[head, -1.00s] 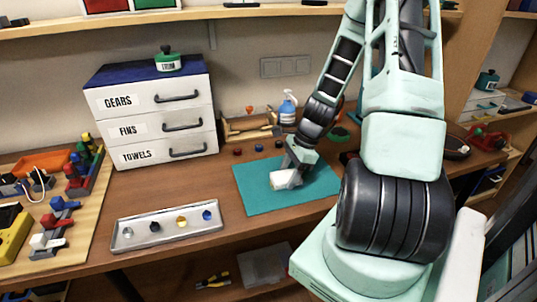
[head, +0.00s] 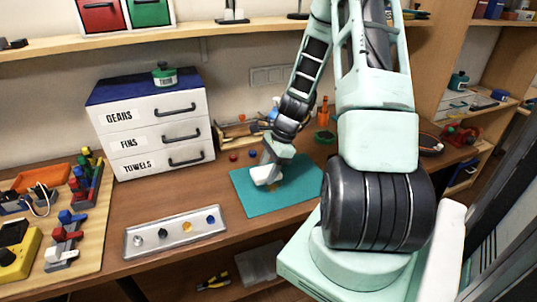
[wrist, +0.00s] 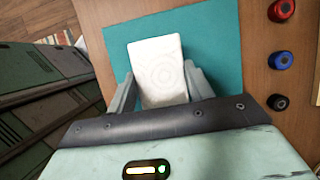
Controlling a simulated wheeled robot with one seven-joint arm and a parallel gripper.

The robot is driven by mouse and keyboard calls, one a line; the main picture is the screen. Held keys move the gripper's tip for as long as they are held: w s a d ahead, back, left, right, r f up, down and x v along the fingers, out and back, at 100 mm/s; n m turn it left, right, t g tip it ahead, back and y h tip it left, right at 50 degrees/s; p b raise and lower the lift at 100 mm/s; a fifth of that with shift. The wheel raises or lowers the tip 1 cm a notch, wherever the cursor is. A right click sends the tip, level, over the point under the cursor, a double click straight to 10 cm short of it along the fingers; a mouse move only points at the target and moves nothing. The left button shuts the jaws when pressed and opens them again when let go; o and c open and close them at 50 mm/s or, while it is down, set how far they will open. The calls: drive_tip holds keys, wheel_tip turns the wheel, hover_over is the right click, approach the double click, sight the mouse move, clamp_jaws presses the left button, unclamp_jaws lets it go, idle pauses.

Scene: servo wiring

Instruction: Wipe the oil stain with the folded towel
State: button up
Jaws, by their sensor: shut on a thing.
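The folded towel (wrist: 158,72) is a white block with faint ring marks on its face. My gripper (wrist: 162,88) is shut on it, with one grey finger on each side. In the head view the towel (head: 266,175) is at the teal mat (head: 265,204), left of the mat's middle. My gripper (head: 270,160) points down at it from above. I cannot tell whether the towel touches the mat. Anything under the towel is hidden.
A drawer cabinet (head: 150,125) stands at the back left. A grey tray (head: 175,232) with small parts lies in front left. Red, blue and black round pieces (wrist: 280,60) lie beside the mat. Bottles and a wooden rack (head: 240,132) stand behind.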

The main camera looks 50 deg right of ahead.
drive_tip(key=shift+r+p, duration=1.3)
drive_tip(key=shift+r, duration=0.4)
drive_tip(key=p, duration=0.2)
drive_tip(key=shift+r+p, duration=0.3)
drive_tip(key=shift+p, duration=1.4)
drive_tip(key=shift+f+p, duration=0.2)
drive_tip(key=shift+p, duration=0.15)
